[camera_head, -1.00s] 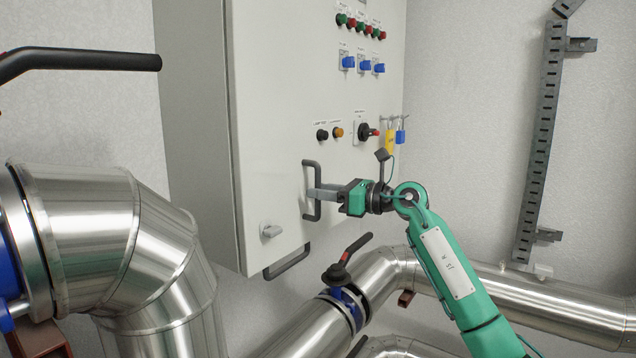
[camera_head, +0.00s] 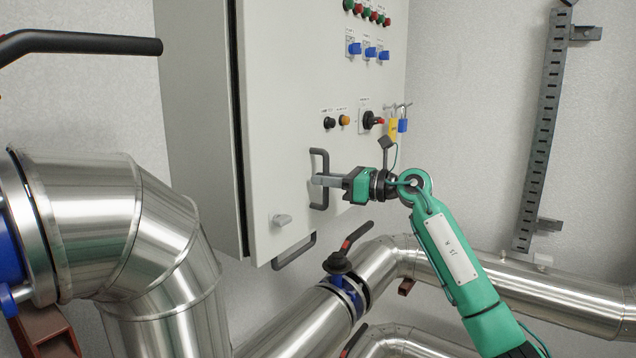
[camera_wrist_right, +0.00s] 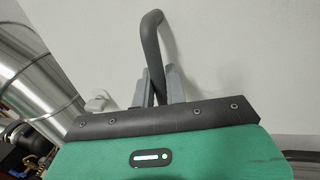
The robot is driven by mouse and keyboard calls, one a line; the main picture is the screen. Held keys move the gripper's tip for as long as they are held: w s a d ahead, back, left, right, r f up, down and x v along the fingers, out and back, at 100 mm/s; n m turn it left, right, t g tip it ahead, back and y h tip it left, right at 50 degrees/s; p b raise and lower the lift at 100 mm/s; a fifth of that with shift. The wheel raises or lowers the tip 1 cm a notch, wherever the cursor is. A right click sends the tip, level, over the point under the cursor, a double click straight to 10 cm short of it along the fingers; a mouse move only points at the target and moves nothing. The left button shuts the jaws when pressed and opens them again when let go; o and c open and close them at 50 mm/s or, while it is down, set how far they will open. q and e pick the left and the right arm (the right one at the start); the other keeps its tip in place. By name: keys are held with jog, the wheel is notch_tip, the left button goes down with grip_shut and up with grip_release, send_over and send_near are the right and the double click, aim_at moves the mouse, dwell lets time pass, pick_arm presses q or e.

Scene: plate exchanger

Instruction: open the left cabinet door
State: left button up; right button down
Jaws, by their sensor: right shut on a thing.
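The grey cabinet door (camera_head: 290,110) faces me, with a dark gap along its left edge between it and the cabinet body (camera_head: 195,120). A dark vertical handle (camera_head: 323,160) is on the door's lower part. My right gripper (camera_head: 318,180) is shut on this handle, its fingers around the lower part of the bar. In the right wrist view the handle (camera_wrist_right: 150,50) rises from between the two grey fingers (camera_wrist_right: 157,88). A grey latch knob (camera_head: 283,220) sits lower left on the door. My left gripper is not in view.
A second dark handle (camera_head: 293,252) is under the cabinet. A large steel pipe (camera_head: 95,230) stands left, with a dark lever (camera_head: 80,46) above. Switches and padlocks (camera_head: 402,125) are on the door.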

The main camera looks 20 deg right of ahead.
jog(key=s+d+n+g+y+b, duration=0.1)
jog(key=s+d+g+b, duration=0.1)
jog(key=s+d, duration=0.5)
jog(key=s+d+n+g+y+b, duration=0.1)
jog(key=s+d, duration=0.6)
jog(key=d, duration=0.8)
jog(key=n+g+b, duration=0.1)
jog(key=g+b, duration=0.1)
jog(key=shift+s+d+n+y+b, duration=0.2)
jog(key=shift+n+y+b, duration=0.1)
jog(key=shift+y+b, duration=0.1)
jog(key=shift+w, duration=0.1)
jog(key=c, duration=1.5)
grip_release()
jog(key=b+v, duration=0.2)
jog(key=v, duration=1.1)
jog(key=shift+d+b, duration=0.35)
